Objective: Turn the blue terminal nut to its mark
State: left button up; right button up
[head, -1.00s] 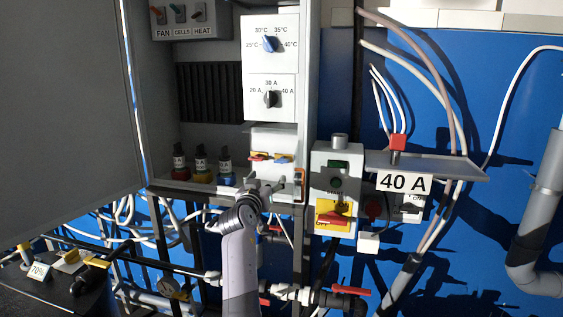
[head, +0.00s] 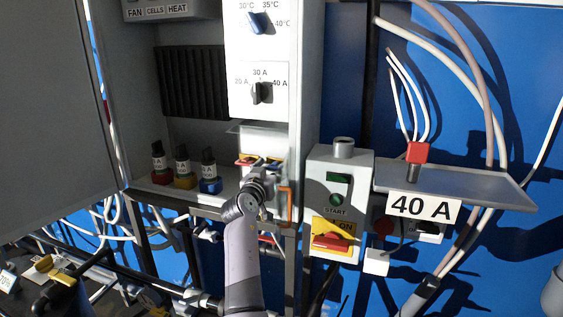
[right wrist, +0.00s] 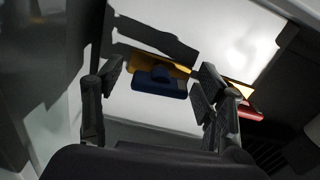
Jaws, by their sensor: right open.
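The blue terminal nut (right wrist: 160,86) is a flat, wing-like piece in front of a yellow strip on a pale panel in the right wrist view. It also shows small in the head view (head: 275,163), on the white terminal block (head: 264,143), partly behind my right gripper. My right gripper (head: 262,180) is at the lower front of that block. In the right wrist view its two fingers (right wrist: 160,76) are open, one on each side of the nut, and appear apart from it. I cannot make out the mark. My left gripper is not in view.
Black-capped fittings with red, yellow and blue bases (head: 183,170) stand left of the block. An orange handle (head: 286,206) is close on the right, then the START switch box (head: 335,190). A red piece (right wrist: 248,112) lies beside the right finger. The large cabinet door (head: 50,120) fills the left.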

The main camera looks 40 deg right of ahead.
jog(key=shift+w+d, duration=0.2)
jog(key=shift+s+a+r, duration=0.1)
jog(key=shift+a+r, duration=0.15)
jog(key=shift+c, duration=0.6)
jog(key=shift+d+f, duration=0.1)
jog(key=shift+d, duration=0.05)
jog(key=c, duration=1.1)
jog(key=shift+o, duration=0.2)
jog(key=b, duration=0.2)
jog(key=shift+f+m+b, duration=0.2)
jog(key=shift+m+b, duration=0.15)
jog(key=shift+m, duration=0.05)
jog(key=shift+r+b, duration=0.15)
jog(key=shift+b, duration=0.35)
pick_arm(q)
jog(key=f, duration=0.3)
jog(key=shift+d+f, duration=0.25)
pick_arm(e)
jog(key=shift+r+m, duration=0.1)
jog(key=shift+m, duration=0.2)
